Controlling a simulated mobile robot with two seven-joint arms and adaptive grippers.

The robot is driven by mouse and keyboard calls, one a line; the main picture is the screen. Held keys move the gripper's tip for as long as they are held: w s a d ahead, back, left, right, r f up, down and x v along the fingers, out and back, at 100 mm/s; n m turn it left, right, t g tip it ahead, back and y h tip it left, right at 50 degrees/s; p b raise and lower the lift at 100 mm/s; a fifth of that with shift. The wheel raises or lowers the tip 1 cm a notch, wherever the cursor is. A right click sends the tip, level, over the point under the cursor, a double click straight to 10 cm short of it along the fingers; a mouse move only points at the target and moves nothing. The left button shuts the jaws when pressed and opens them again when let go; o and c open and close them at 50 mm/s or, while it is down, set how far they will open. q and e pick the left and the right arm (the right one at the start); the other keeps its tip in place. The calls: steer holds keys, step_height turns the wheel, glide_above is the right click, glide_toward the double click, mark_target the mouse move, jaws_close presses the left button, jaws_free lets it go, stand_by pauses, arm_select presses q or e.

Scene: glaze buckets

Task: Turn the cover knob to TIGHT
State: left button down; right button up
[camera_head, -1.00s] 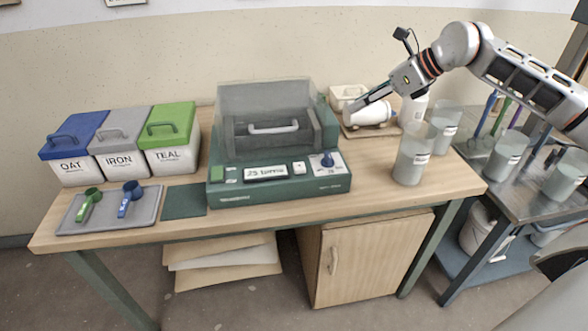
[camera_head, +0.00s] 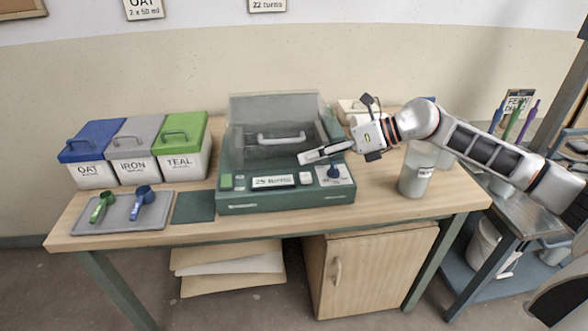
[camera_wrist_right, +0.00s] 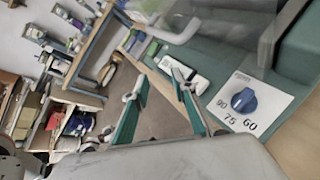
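No TIGHT mark is readable. My right gripper (camera_head: 304,157) is above the panel, left of the knob and apart from it. Its green-padded fingers (camera_wrist_right: 162,80) are open and empty. My left gripper is not in view.
Blue, grey and green lidded bins (camera_head: 130,160) and a tray (camera_head: 118,227) with two scoops are left. A glass jar (camera_head: 415,178) stands right of the machine. A white container (camera_head: 352,120) behind is partly hidden by my arm. The table's front right is clear.

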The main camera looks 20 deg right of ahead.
steer(key=s+a+f+m+y, duration=0.1)
steer(key=a+y, duration=0.1)
steer(key=a, duration=0.4)
steer(key=shift+s+f+m, duration=0.2)
steer(key=shift+s+m, duration=0.1)
